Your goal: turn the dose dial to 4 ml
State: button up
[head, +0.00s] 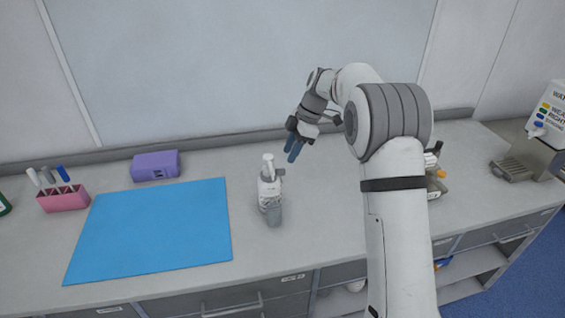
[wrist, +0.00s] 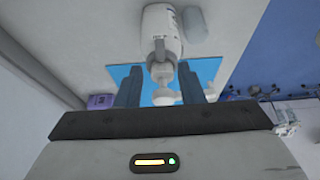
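In the wrist view the blue fingers of my gripper (wrist: 158,78) are spread apart and empty. The bottle (wrist: 162,30) shows beyond them, with the grey part (wrist: 160,50) facing the camera.
The blue mat (head: 150,230) is bare. A purple box (head: 155,166) and a pink pen holder (head: 63,200) stand behind and left of it. A white dispensing machine (head: 545,130) is at the far right.

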aim_at(281, 169)
jog(key=p+x, duration=0.1)
jog(key=x, duration=0.5)
jog(key=shift+c, duration=0.3)
jog(key=shift+a, duration=0.15)
grip_shut()
